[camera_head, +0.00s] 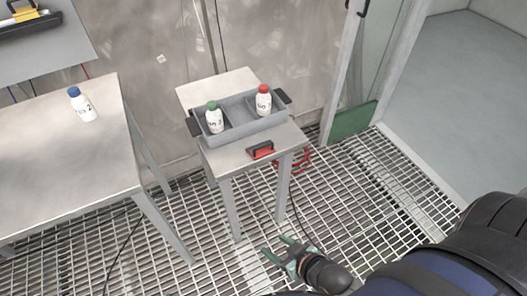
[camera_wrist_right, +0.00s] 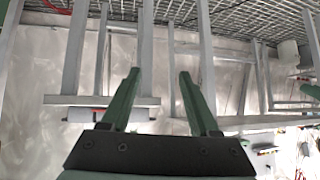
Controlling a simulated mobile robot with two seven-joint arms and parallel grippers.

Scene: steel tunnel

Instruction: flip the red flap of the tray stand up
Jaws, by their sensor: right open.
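The tray stand (camera_head: 230,158) is a small metal table in the middle of the head view. Its red flap (camera_head: 262,152) with a dark bar sits at the front edge of the top; its exact tilt is hard to tell. A grey tray (camera_head: 240,125) with dark end handles stands on the top behind the flap. My right gripper (camera_head: 277,246) has green fingers and is open and empty, low in front of the stand and apart from the flap. In the wrist view its fingers (camera_wrist_right: 159,72) are spread before metal legs and rails. My left gripper is not in view.
The tray holds a green-capped bottle (camera_head: 213,117) and a red-capped bottle (camera_head: 263,101). A larger table (camera_head: 60,150) at left carries a blue-capped bottle (camera_head: 82,104). A dark cable lies on the floor grating (camera_head: 350,210). Open floor lies right of the stand.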

